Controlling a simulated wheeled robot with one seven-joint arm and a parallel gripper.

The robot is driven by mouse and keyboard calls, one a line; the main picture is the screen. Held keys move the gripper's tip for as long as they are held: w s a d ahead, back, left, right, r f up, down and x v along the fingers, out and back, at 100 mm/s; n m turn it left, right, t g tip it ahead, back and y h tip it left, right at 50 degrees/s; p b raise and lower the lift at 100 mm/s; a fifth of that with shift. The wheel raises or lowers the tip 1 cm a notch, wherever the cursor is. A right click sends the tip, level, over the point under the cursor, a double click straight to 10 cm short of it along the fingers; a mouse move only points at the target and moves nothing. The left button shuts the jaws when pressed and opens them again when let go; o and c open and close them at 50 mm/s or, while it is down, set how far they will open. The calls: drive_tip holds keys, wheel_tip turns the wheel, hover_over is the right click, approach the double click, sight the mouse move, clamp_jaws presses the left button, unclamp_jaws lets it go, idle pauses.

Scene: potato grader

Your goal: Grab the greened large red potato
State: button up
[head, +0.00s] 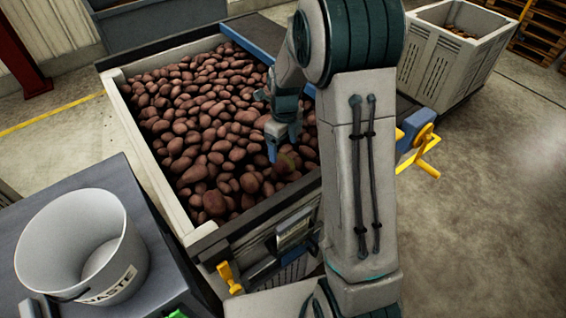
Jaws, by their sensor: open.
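A large red potato with a greenish patch (288,162) lies among the red potatoes in the sorting bed, near its front right part and close to my arm. My gripper (281,148) is open, pointing down just above and beside this potato. One blue finger is at the potato's left side; the other is partly hidden behind the wrist. I cannot tell whether the fingers touch it.
Many red potatoes fill the pale-walled bed (146,160). A white waste bucket (70,240) stands on a dark grey surface at the left. A pale crate (432,70) stands back right. Yellow-handled levers (425,150) stick out at the bed's right.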

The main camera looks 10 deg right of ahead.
sight(282, 159)
drive_tip(key=shift+w+a+f+p, duration=0.1)
drive_tip(key=shift+f+p, duration=0.3)
drive_tip(key=shift+f, duration=1.5)
drive_tip(key=shift+w+a+f+p, duration=0.1)
drive_tip(key=shift+f+p, duration=0.3)
drive_tip(key=shift+f, duration=1.45)
drive_tip(key=c, duration=1.1)
drive_tip(key=shift+c, duration=0.2)
drive_tip(key=shift+r, duration=0.15)
